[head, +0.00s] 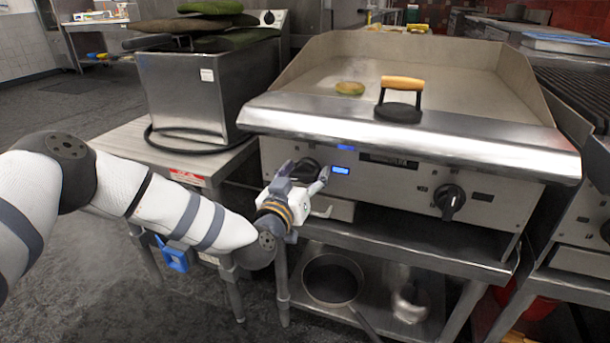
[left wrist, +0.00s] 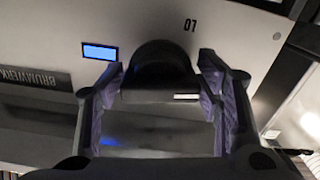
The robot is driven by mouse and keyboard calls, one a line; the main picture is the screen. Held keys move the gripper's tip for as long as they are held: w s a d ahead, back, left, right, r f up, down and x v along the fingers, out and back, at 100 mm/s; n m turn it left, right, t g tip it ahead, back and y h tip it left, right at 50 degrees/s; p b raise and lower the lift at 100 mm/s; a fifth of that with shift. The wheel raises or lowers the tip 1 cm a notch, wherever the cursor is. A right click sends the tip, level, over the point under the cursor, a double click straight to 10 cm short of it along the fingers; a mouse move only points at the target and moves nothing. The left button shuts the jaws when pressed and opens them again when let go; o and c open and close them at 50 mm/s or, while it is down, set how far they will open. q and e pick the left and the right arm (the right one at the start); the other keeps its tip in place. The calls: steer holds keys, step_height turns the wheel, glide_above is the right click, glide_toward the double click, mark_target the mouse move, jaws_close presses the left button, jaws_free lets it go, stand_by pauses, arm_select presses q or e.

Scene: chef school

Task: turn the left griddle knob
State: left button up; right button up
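The griddle (head: 410,140) is a steel unit on a stand. Its black left knob (head: 306,168) is partly hidden behind my left gripper (head: 304,184) in the head view. In the left wrist view the knob (left wrist: 160,62) sits between the fingertips of my left gripper (left wrist: 162,92), one at each end of its bar. The bar lies crosswise and has a white mark near its right end. The fingers are spread wide around the knob; whether they touch it is unclear. My right gripper is not in view.
A lit blue display (head: 340,170) is right of the left knob. A second knob (head: 449,201) is farther right. A press with an orange handle (head: 402,84) and a round green-brown item (head: 350,88) lie on the plate. A fryer-like steel box (head: 190,92) stands left. A pan (head: 333,279) is below.

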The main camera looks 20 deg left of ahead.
arm_select(q)
steer(key=c, duration=0.6)
steer(key=shift+r, duration=0.1)
